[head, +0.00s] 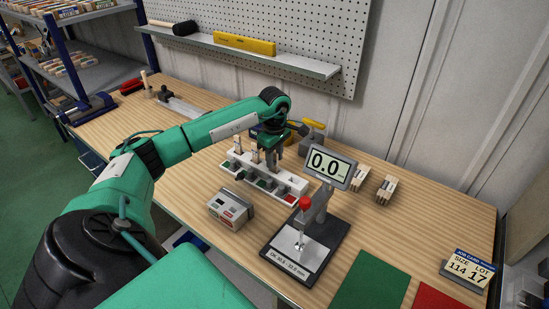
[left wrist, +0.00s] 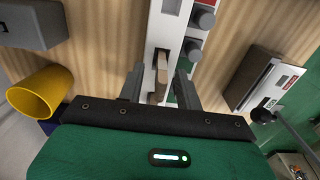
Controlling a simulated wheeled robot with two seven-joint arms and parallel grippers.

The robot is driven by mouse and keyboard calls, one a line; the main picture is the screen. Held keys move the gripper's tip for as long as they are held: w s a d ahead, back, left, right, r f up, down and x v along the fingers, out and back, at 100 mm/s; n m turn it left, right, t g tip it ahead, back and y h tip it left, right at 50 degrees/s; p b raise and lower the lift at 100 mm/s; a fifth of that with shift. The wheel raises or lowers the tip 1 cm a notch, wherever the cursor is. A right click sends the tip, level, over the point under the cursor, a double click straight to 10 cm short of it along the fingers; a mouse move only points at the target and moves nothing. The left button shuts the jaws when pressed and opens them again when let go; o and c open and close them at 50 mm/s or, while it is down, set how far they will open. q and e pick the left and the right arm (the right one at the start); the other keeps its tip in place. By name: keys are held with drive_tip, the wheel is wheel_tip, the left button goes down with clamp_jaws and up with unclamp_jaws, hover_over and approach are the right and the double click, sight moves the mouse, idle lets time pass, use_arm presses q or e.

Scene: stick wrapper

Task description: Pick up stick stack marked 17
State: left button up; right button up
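Small light stick stacks stand by the white rack (head: 228,158), at its left end; one stack (head: 238,145) shows beside my arm. Two more pale stacks (head: 385,189) lie on the bench behind the display. No number is readable on any stack. The job card (head: 470,268) at the right reads SIZE 114, LOT 17. My left gripper (head: 271,160) points down over the rack. In the left wrist view its fingers (left wrist: 160,92) are apart, with a brown wooden piece (left wrist: 161,75) between them; contact is not visible. My right gripper is not in view.
A gauge stand with a 0.0 display (head: 328,164) is right of the rack. A grey box (head: 231,209) sits in front of it. A green mat (head: 369,284) and red mat (head: 432,298) lie front right. A yellow cup (left wrist: 40,91) shows in the wrist view. The pegboard shelf (head: 255,55) is behind.

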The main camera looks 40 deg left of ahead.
use_arm(q)
drive_tip(key=shift+f, duration=0.3)
clamp_jaws()
drive_tip(key=shift+r, duration=0.2)
